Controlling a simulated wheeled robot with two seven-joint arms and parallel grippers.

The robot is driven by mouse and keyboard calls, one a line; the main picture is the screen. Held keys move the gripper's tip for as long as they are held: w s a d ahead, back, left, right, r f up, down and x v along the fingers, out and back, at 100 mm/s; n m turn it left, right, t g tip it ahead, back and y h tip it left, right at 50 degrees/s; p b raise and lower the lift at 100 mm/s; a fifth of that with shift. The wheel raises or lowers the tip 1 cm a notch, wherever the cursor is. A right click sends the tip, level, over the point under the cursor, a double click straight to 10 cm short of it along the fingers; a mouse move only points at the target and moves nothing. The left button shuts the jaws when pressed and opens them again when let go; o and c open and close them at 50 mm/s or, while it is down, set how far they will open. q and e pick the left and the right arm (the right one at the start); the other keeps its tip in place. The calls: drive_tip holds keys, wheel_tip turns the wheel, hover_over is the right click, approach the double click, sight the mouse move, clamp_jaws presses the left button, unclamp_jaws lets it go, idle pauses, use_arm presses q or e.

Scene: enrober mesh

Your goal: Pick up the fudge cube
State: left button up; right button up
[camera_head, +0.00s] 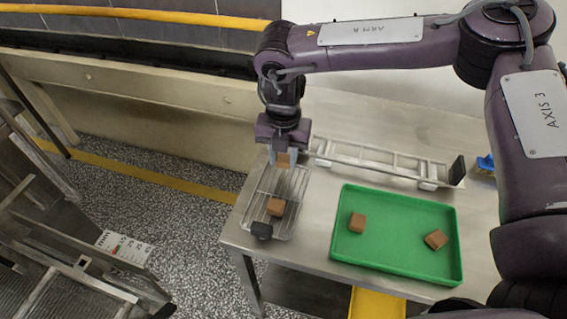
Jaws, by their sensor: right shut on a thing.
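My right gripper (283,150) is over the far part of the wire mesh (262,183). It points down and is shut on a brown fudge cube (283,160). I cannot tell whether this cube touches the mesh. A second brown cube (275,207) lies on the near part of the mesh, apart from the gripper. Two more brown cubes lie in the green tray: one at the left (357,222) and one, turned at an angle, at the right (436,239). My left gripper is not in view.
The green tray (400,197) sits on the metal table (325,207), right of the mesh. A metal rail frame (385,159) lies behind the tray, with a blue object (486,163) at its right. A metal structure (60,240) stands at the left, across a speckled floor.

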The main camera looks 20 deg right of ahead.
sight(283, 159)
wheel_tip(283, 159, up, 8)
drive_tip(key=shift+f+b, duration=0.25)
drive_tip(key=shift+b, duration=0.1)
wheel_tip(283, 159, up, 10)
drive_tip(key=p, duration=0.1)
drive_tip(key=shift+f, duration=0.25)
